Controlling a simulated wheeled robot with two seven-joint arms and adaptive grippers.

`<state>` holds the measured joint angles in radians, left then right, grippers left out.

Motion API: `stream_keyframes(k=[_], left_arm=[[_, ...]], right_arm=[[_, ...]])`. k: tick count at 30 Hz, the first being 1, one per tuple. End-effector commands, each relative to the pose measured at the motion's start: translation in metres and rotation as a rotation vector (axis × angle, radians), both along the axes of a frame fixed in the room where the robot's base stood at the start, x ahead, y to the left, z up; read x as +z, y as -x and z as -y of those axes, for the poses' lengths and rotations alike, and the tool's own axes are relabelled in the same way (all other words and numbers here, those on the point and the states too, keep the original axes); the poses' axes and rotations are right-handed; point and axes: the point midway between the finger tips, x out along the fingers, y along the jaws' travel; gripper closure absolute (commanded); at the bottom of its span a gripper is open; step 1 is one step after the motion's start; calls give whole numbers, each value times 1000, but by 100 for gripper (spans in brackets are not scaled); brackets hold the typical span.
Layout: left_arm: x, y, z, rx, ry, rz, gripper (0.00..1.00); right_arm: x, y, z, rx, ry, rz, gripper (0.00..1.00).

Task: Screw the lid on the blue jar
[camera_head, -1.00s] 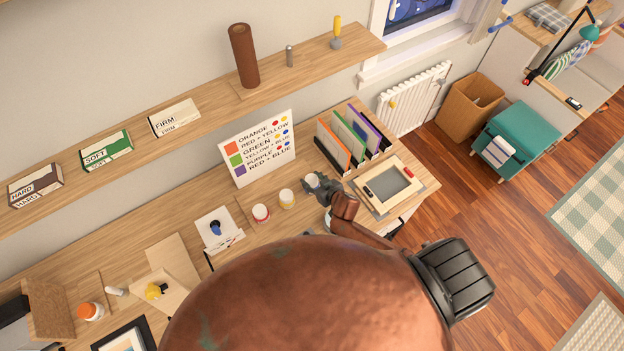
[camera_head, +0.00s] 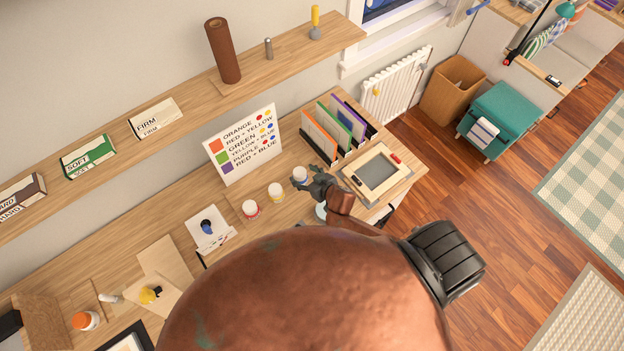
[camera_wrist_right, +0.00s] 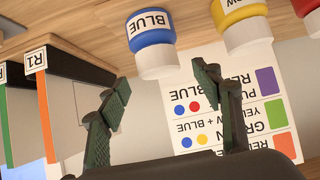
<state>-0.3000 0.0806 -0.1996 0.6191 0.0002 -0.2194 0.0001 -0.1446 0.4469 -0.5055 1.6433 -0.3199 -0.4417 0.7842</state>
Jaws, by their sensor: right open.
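The blue jar (camera_head: 300,177) stands on the desk at the right end of a row of three jars. In the right wrist view, which is upside down, the blue jar (camera_wrist_right: 151,30) shows its BLUE label and has a white lid (camera_wrist_right: 157,65) seated on its top. I cannot tell how tight the lid is. My right gripper (camera_head: 316,185) is close beside the jar. In the wrist view the open fingers of this gripper (camera_wrist_right: 165,88) are spread apart and empty, with the lid beyond and between the tips. My left gripper is not in view.
A yellow jar (camera_head: 276,191) and a red jar (camera_head: 250,209) with white lids stand left of the blue one. A colour-mixing sign (camera_head: 243,145) stands behind them. A file rack (camera_head: 340,130) and a framed screen (camera_head: 378,171) are to the right. A shelf (camera_head: 185,88) runs above.

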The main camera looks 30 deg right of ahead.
Motion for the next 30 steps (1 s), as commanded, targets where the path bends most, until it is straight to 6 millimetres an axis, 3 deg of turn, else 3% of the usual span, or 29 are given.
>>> stream_keyframes(k=[6, 12, 30], left_arm=[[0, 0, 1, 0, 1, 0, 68], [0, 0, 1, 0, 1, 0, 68], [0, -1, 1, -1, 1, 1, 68]], right_arm=[[26, 40, 6, 0, -1, -1, 41], [43, 63, 10, -1, -1, -1, 41], [48, 70, 10, 0, 0, 0, 41]])
